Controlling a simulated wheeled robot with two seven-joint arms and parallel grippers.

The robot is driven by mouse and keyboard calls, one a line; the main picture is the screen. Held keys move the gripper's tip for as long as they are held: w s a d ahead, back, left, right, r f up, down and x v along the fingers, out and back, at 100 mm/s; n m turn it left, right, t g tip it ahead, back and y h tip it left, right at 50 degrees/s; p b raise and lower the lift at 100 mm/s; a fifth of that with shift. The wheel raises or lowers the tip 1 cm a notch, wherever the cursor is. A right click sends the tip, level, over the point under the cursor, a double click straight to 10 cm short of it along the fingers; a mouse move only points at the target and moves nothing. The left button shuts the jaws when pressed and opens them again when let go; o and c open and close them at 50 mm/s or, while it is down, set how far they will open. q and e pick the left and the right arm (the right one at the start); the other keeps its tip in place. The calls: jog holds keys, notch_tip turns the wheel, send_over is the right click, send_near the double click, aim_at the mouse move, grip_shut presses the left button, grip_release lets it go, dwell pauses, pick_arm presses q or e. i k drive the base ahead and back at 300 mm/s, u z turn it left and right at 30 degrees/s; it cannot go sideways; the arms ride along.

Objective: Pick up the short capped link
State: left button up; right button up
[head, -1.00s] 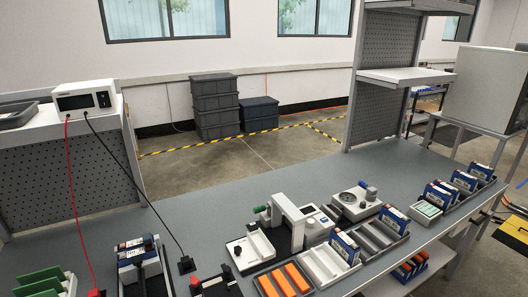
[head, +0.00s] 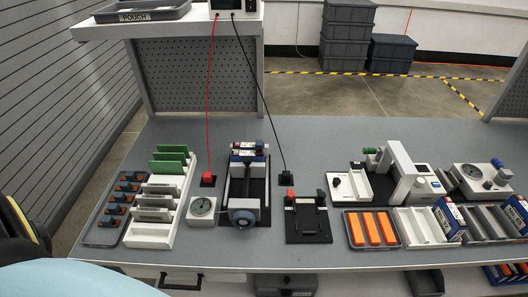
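No part is marked as the short capped link. A black stand (head: 308,226) at the front middle of the bench bears two upright posts, one with a red top (head: 320,197) and one with a dark top; I cannot tell whether a separate link sits across them. Several small dark pieces with orange parts (head: 124,198) lie in a grey tray (head: 96,238) at the left end of the bench; they are too small to make out. Neither of my grippers is in view.
The bench's back middle is clear.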

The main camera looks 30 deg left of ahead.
aim_at(259, 143)
jog(key=z, duration=1.2)
jog(key=i, duration=0.35)
jog(key=u, duration=2.25)
